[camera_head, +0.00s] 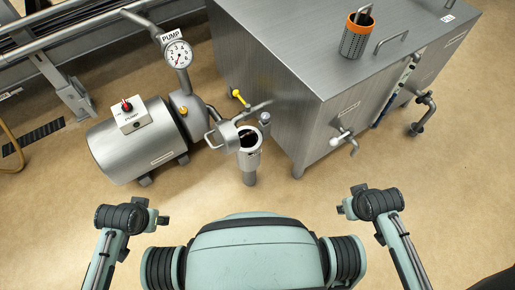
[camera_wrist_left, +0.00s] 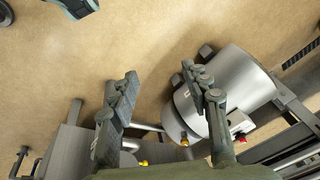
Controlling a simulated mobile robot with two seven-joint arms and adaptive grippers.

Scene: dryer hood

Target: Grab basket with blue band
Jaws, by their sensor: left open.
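A perforated metal basket (camera_head: 356,37) with an orange band and an upright handle stands on top of the large steel cabinet. No blue band on a basket shows in either view. An open-topped metal housing (camera_head: 249,152) stands on the floor beside the cabinet, its lid swung aside; its dark inside is too small to make out. My left gripper (camera_wrist_left: 160,73) is open and empty, with its fingers apart above the floor; it is also in the head view (camera_head: 160,220), well short of the housing. My right gripper (camera_head: 345,208) is at the lower right, its jaws unclear.
The large steel cabinet (camera_head: 330,85) has valves and taps on its near side. A cylindrical pump (camera_head: 125,150) with a switch box and a gauge (camera_head: 178,54) stands left of the housing. Pipes and rails run along the upper left. Floor (camera_head: 430,190) at right is clear.

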